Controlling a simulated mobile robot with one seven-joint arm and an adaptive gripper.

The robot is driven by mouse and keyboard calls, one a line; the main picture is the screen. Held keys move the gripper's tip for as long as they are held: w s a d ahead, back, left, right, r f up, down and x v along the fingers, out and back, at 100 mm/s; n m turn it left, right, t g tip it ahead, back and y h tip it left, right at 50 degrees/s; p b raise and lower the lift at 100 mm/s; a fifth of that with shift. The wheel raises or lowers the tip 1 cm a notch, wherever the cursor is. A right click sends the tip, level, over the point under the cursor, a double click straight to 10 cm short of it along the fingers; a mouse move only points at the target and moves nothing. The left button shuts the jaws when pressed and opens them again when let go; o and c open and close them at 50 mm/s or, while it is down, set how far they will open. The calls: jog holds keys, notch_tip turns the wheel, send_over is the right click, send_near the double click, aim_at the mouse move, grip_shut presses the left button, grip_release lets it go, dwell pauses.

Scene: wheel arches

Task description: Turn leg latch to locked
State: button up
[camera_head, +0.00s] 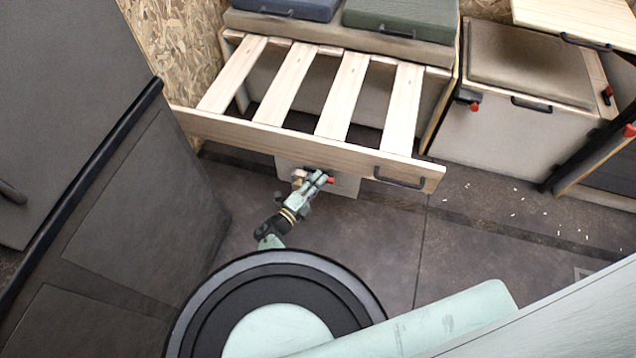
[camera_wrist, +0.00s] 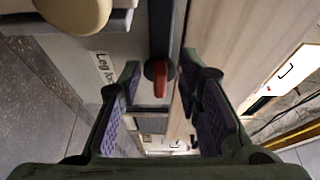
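The red leg latch (camera_wrist: 160,75) is a small lever on a dark round pivot, on a dark strip beside a pale panel. In the wrist view it points roughly down the picture, between and beyond my fingertips. A label starting with "Leg" (camera_wrist: 105,68) is beside it; the rest is unreadable. In the head view a bit of red latch (camera_head: 331,180) shows at the tip of my gripper (camera_head: 318,177), under the slatted frame's front rail. My gripper also shows in the wrist view (camera_wrist: 167,105), its two purple-padded fingers apart and nothing clearly between them. Whether they touch the latch is unclear.
The slatted wooden frame (camera_head: 290,143) overhangs the latch, with a dark handle (camera_head: 400,179) on its front rail. A beige rounded object (camera_wrist: 75,14) is close at the wrist view's upper left. A dark cabinet (camera_head: 140,200) stands left.

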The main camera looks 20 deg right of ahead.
notch_tip(320, 180, up, 10)
dwell(0.8)
dwell(0.4)
